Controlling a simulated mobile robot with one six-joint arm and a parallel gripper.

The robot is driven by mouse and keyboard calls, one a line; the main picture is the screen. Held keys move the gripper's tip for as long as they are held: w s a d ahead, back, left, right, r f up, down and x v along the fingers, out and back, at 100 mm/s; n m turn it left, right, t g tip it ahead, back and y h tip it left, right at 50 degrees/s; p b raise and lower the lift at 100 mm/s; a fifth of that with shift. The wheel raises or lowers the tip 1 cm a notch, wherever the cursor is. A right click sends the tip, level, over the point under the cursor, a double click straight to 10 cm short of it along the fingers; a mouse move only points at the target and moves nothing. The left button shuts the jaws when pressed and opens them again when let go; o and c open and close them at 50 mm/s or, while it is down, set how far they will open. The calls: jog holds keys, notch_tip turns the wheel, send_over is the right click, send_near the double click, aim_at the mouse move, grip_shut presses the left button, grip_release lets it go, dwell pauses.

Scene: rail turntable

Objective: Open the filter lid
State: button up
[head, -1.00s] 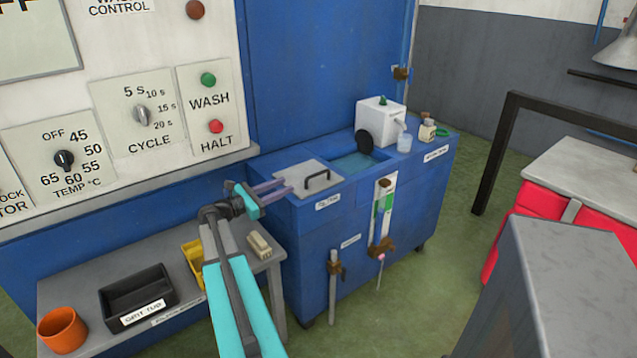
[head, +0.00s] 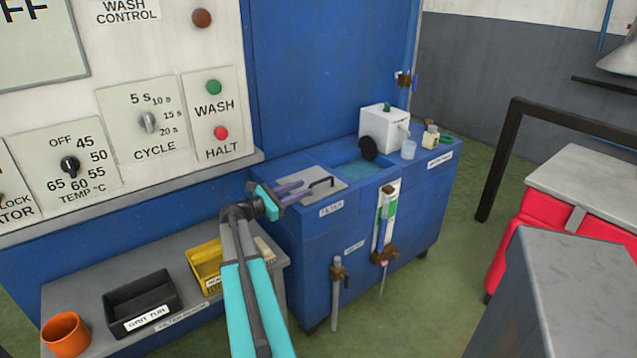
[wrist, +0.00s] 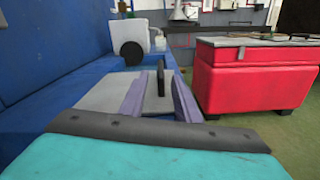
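The filter lid (head: 318,171) is a flat grey plate on top of the blue tank, lying closed above the FILTER label. Its dark bar handle (head: 321,183) stands up from it. My gripper (head: 304,190) is over the left part of the lid, its purple fingers pointing at the handle. In the wrist view, the fingers of my gripper (wrist: 158,88) are apart, with the handle (wrist: 160,76) standing in line with the gap between them. The lid (wrist: 101,95) shows around the fingers. I cannot tell whether the fingertips reach past the handle's near end.
Right of the lid is an open basin (head: 352,170) with a white box (head: 381,128) behind it. A bench at left holds a black grit tub (head: 139,299), a yellow bin (head: 206,262) and an orange cup (head: 65,333). The control panel (head: 120,90) overhangs at left.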

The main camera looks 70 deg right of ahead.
aim_at(314, 184)
jog(key=p+x, duration=0.1)
jog(key=x, duration=0.8)
jog(key=shift+r, duration=0.1)
jog(key=shift+c, duration=0.4)
